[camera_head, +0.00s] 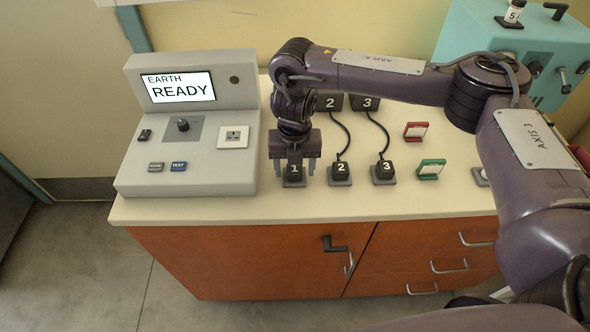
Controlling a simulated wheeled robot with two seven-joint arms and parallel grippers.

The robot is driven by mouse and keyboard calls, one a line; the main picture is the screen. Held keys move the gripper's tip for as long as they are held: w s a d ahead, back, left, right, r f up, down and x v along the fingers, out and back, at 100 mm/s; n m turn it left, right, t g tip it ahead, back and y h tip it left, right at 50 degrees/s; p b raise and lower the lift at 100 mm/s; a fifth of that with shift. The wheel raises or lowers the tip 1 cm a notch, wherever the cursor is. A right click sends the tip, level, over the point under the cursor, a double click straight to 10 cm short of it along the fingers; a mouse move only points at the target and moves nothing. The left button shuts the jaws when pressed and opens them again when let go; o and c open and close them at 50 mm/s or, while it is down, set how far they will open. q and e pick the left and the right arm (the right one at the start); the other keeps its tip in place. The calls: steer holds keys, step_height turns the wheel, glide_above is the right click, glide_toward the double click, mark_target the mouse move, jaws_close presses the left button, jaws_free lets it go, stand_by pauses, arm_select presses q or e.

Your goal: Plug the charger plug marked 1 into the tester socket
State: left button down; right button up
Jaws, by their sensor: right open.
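The charger plug marked 1 (294,171) is a black plug standing on a small dark pad on the counter. My right gripper (294,168) points down over it with its fingers apart, one on each side of the plug; I cannot tell whether they touch it. The tester (190,95) is a grey console at the left with a screen reading "EARTH READY". Its white socket (234,137) is on the sloped panel, left of the gripper, with nothing in it. My left gripper does not show.
Plugs 2 (340,169) and 3 (384,168) stand to the right, corded to black blocks 2 (329,102) and 3 (366,102). A red-framed card (416,131) and a green-framed card (431,169) stand farther right. A teal machine (480,35) is at the back right.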

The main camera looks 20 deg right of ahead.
mark_target(295, 168)
jaws_close()
steer(key=shift+r+p, duration=0.85)
steer(key=shift+r, duration=0.2)
steer(key=shift+r+p, duration=2)
steer(key=shift+p, duration=0.1)
